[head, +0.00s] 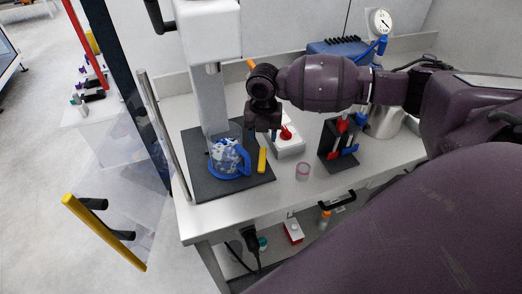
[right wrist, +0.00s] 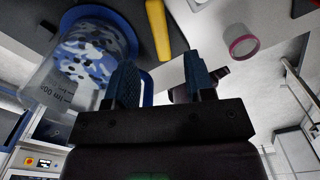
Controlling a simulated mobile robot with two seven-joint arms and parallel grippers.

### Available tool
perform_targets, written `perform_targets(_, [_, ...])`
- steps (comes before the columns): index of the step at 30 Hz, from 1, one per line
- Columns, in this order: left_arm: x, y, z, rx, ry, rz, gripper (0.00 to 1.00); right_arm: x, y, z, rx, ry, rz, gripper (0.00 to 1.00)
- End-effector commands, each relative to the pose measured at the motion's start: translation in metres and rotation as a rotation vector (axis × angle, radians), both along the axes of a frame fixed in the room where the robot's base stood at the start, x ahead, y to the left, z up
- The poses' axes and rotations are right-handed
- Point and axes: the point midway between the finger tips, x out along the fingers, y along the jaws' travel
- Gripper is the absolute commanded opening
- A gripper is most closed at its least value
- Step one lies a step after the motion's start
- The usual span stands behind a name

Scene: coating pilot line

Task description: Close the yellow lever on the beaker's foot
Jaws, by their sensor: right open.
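The clear beaker (head: 226,147) with blue-and-white contents stands in a blue foot and handle (head: 246,162) on a dark base plate. It also shows in the right wrist view (right wrist: 75,70), at the upper left. The yellow lever (head: 262,161) stands out just right of the blue foot; in the right wrist view it is a yellow bar (right wrist: 158,28) at the top. My right gripper (head: 263,131) is open and empty, near the lever and beaker, apart from the lever in the picture. Its two fingers (right wrist: 163,84) show in the right wrist view. My left gripper is not in view.
The dark plate (head: 195,180) lies under a white column (head: 208,100). A white box with a red knob (head: 286,132), a pink-rimmed cup (head: 302,171) and a black rack (head: 338,146) stand to the right. A clear door with a yellow handle (head: 103,232) stands open at left.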

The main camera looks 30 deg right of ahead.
Motion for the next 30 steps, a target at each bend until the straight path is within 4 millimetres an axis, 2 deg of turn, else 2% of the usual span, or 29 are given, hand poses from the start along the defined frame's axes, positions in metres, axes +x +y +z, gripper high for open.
perform_targets(9, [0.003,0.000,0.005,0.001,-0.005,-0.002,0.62,0.000,0.001,-0.055,0.001,0.002,-0.001,0.49])
perform_targets(15, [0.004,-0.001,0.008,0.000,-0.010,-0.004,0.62,0.000,0.000,-0.075,0.001,0.001,-0.003,0.49])
perform_targets(27, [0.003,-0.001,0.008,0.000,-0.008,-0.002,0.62,0.000,0.001,-0.082,0.001,-0.001,-0.001,0.49])
perform_targets(28, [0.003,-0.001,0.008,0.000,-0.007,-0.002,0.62,0.000,0.001,-0.082,0.001,-0.001,-0.001,0.47])
perform_targets(30, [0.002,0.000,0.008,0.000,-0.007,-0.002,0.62,0.000,0.001,-0.082,0.001,-0.001,-0.001,0.37])
